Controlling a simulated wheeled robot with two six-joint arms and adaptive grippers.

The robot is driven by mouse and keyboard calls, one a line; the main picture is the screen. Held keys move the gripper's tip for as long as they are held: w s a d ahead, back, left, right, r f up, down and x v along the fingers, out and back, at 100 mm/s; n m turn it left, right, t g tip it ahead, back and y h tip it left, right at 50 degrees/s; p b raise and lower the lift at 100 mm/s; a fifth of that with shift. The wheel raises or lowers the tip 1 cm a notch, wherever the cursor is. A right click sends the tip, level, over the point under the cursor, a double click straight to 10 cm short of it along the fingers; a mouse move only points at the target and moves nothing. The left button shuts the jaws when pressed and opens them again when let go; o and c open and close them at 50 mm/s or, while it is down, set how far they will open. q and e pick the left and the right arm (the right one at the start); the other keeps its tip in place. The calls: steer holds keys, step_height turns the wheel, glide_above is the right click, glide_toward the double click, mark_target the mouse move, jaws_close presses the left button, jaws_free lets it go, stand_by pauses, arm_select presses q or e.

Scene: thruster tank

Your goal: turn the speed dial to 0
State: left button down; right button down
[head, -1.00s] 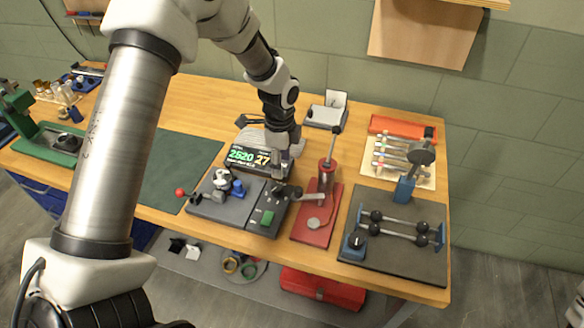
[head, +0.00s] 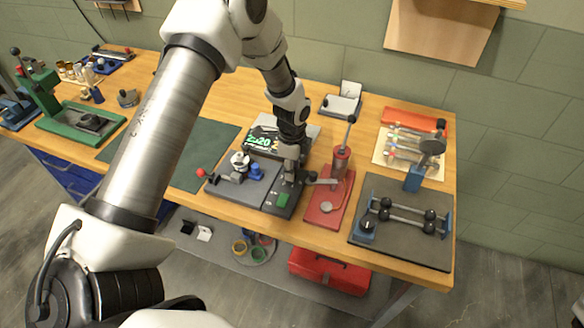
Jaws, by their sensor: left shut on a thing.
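The thruster tank's control unit is a dark grey box (head: 238,192) on the wooden bench, with a green button (head: 283,199) at its front right. A display (head: 264,143) with lit digits stands at its back, partly hidden by my arm. My left gripper (head: 289,179) points down onto the right part of the box, behind the green button. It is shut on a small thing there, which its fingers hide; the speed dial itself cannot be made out. My right gripper is not in view.
A red press (head: 325,204) with an upright lever stands close to the right of the box. A grey plate with rods (head: 395,247) lies further right. A dark green mat (head: 207,155) on the left is bare. A red toolbox (head: 329,271) sits below.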

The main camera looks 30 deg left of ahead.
arm_select(q)
steer(key=shift+s+f+n, duration=0.15)
steer(key=shift+n, duration=0.35)
steer(key=n, duration=0.3)
steer(key=shift+n+p, duration=0.3)
steer(key=shift+n, duration=0.1)
steer(key=n+p, duration=0.1)
steer(key=n, duration=0.4)
steer(key=n+p, duration=0.1)
steer(key=n, duration=0.3)
steer(key=shift+n, duration=0.4)
steer(key=shift+n+p, duration=0.75)
steer(key=shift+n, duration=1.85)
steer(key=c, duration=0.8)
jaws_free()
